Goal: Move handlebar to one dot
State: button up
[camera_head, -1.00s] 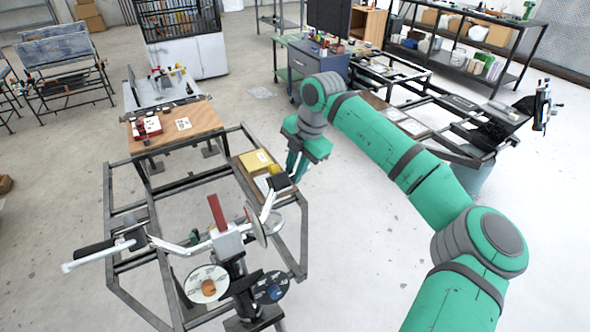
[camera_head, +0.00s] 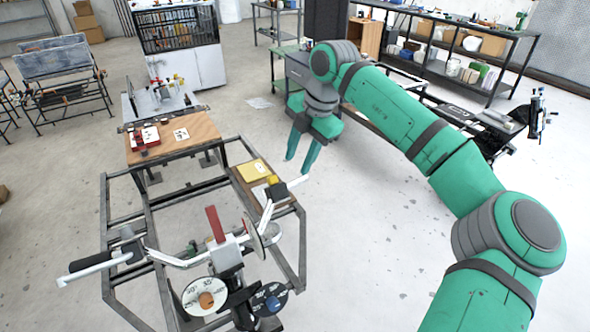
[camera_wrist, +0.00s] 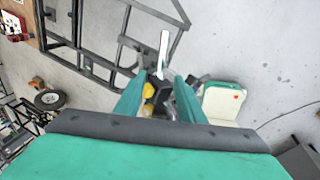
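The handlebar (camera_head: 180,258) stands at the front left in the head view, with white bars, dark grips and a red lever at its middle. Below its middle are a white disc with an orange dot (camera_head: 207,299) and a dark disc with a blue dot (camera_head: 272,303). My gripper (camera_head: 300,167) is open and points down, just above and beyond the handlebar's right end. In the wrist view, the fingers (camera_wrist: 160,88) are apart, with a white lever and dark grip seen between and below them. I see no contact, but depth there is hard to judge.
A dark metal frame (camera_head: 302,235) surrounds the handlebar. A board with a yellow sheet (camera_head: 252,171) lies just left of my gripper. A wooden table (camera_head: 200,137) stands behind. Open floor (camera_head: 370,250) lies to the right, partly behind my arm.

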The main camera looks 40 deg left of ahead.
jog(key=shift+v, duration=1.05)
